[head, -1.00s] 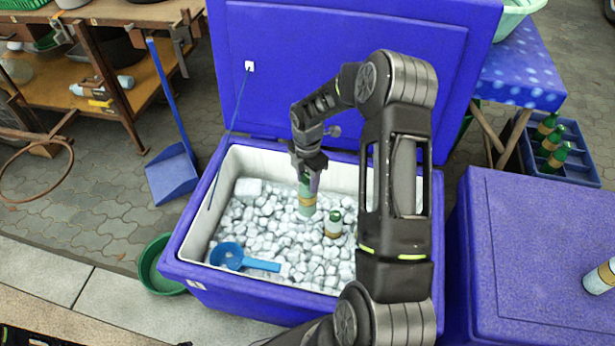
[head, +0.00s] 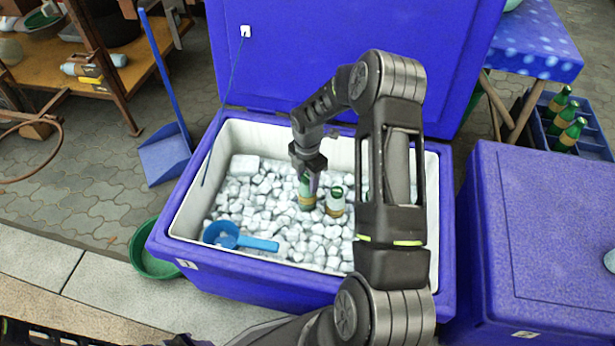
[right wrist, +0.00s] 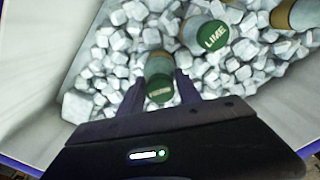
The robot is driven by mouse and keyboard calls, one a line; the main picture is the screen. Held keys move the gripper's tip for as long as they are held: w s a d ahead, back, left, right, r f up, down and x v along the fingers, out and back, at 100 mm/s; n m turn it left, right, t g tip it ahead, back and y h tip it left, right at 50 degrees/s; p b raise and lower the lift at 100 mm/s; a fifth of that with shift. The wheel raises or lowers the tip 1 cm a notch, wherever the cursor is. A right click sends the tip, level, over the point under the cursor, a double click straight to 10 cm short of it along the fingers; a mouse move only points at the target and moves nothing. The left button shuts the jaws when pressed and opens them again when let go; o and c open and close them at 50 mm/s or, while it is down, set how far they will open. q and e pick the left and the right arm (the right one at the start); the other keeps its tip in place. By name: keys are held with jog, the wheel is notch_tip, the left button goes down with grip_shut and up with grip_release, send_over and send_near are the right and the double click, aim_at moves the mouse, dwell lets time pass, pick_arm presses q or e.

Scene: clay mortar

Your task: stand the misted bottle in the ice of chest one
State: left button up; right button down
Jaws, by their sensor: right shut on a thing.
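Chest one (head: 178,225) is the open blue ice chest with a white inside, and a small tag is on its front. Ice (head: 262,190) fills its floor. My right gripper (head: 309,180) points down into it, shut on the misted bottle (head: 306,197), which looks upright. The bottle's lower part is hidden in the ice. In the right wrist view its green cap (right wrist: 159,88) shows between the fingers. A second bottle (head: 335,204) stands in the ice just to the right; its cap reads LIME in the right wrist view (right wrist: 212,36). My left gripper is not in view.
A blue scoop (head: 240,238) lies on the ice at the front left. The raised lid (head: 300,50) stands behind. A closed blue chest (head: 545,230) is at the right, a pale item (head: 609,261) at its edge. A green basin (head: 152,255) and a dustpan (head: 165,160) stand left.

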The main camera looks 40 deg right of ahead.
jog(key=shift+f, duration=0.7)
jog(key=shift+f+b, duration=0.55)
jog(key=shift+b, duration=0.05)
dwell(0.4)
jog(key=shift+c, duration=1.3)
grip_release()
jog(key=shift+r, duration=0.25)
notch_tip(320, 180, up, 26)
jog(key=p, duration=2)
jog(key=shift+r, duration=0.25)
